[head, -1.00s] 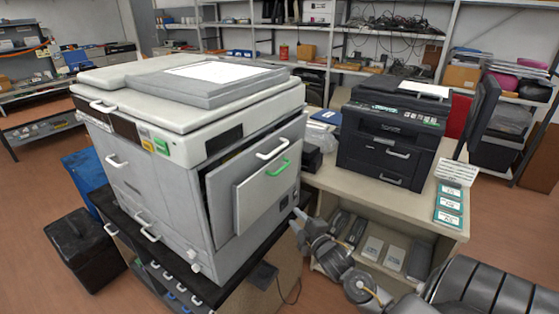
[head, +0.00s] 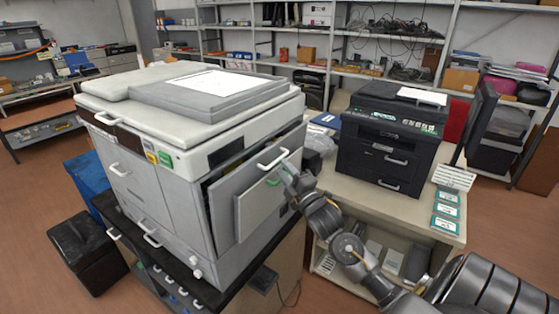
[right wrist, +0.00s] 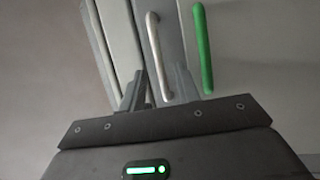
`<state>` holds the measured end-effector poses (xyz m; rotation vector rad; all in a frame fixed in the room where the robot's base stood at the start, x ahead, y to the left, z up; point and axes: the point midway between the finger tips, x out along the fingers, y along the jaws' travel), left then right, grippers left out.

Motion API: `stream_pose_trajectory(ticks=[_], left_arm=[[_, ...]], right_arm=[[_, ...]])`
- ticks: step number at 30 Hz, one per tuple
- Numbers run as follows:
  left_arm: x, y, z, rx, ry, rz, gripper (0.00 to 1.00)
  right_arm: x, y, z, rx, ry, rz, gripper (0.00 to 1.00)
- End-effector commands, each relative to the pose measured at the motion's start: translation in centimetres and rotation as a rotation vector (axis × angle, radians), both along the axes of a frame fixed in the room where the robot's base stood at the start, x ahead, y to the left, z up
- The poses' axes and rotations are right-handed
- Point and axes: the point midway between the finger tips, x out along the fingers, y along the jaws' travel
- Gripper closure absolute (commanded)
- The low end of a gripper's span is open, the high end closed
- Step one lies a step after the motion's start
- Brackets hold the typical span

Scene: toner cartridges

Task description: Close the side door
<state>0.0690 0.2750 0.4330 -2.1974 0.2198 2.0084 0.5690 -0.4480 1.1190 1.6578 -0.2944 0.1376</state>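The large grey-white copier (head: 165,190) stands at the left. Its side door (head: 212,190) has a white handle (head: 272,159) and stands a little ajar, with a dark gap along its edge. A smaller grey panel with a green handle (head: 272,183) stands out in front of it. My right gripper (head: 287,177) is at the right end of these handles and partly covers the green one. In the right wrist view its two fingers (right wrist: 155,88) are apart, with the white handle (right wrist: 157,50) between and beyond them; the green handle (right wrist: 203,48) is right of them. My left gripper is out of view.
A black printer (head: 390,140) stands on a beige table (head: 350,200) to the right, close behind my right arm. A black cabinet top (head: 220,292) carries the copier. A black box (head: 85,250) lies on the floor at left. Open floor shows at the far right.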

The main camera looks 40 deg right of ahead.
Motion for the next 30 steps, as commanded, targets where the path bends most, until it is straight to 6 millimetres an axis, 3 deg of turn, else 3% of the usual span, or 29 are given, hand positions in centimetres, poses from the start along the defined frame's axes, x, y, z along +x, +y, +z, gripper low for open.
stream_pose_trajectory(ticks=[6,17,25,30], left_arm=[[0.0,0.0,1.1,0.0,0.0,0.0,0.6],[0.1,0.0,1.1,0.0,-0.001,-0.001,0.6],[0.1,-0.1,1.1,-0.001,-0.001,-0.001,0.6],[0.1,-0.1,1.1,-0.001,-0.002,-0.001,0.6]], right_arm=[[2.5,-0.3,0.8,0.001,0.0,-0.002,0.68],[3.1,-0.4,0.8,0.0,0.0,0.0,0.68],[3.1,-0.4,0.8,0.0,0.001,-0.001,0.99],[3.1,-0.4,0.8,0.0,0.001,-0.001,1.0]])
